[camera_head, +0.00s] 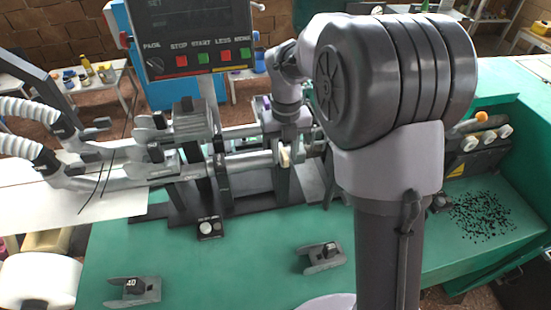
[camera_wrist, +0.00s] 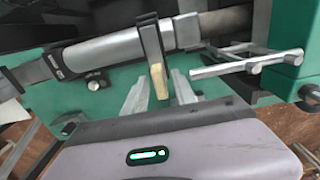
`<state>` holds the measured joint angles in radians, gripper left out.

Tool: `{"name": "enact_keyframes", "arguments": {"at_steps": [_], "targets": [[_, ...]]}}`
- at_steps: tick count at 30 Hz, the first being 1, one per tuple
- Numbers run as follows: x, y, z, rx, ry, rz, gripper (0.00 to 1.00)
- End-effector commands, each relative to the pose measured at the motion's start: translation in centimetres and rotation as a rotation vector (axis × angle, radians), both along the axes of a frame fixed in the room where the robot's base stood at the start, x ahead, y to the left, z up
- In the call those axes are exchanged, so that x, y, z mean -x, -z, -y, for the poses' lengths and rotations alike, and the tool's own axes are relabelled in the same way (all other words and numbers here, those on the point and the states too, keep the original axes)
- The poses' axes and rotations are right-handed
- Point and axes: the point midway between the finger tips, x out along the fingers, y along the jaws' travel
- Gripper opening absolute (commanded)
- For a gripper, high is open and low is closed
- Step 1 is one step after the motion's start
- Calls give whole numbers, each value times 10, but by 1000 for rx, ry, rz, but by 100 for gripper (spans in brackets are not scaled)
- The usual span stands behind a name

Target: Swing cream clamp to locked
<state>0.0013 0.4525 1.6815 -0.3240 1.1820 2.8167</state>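The cream clamp (camera_wrist: 159,81) shows in the wrist view as a cream-tipped lever hanging from a dark band around a grey cylinder. In the head view a small cream piece (camera_head: 284,156) shows just left of my arm, on the machine's lower rail. My gripper (camera_wrist: 160,92) is open in the wrist view, with one grey finger on each side of the cream tip. The tip appears between the fingers; I cannot tell whether either finger touches it. In the head view my arm and wrist hide most of the gripper and the right end of the rails.
A control panel (camera_head: 196,40) with red and green buttons stands behind the rails. Green machine housing (camera_head: 500,85) and cream-ended knobs (camera_head: 504,131) are at right. Two small grey brackets (camera_head: 322,258) (camera_head: 132,291) sit on the green front surface. Metal rods (camera_wrist: 245,64) lie right of the clamp.

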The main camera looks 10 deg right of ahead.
Motion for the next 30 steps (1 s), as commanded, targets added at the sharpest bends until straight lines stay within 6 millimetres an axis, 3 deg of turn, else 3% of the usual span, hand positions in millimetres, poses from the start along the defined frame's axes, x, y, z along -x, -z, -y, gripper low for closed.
{"name": "enact_keyframes", "arguments": {"at_steps": [5,23,30], "targets": [[0,-4,0,0,0,0,33],[0,-70,0,0,-1,0,33],[0,-70,0,0,-1,0,33]]}}
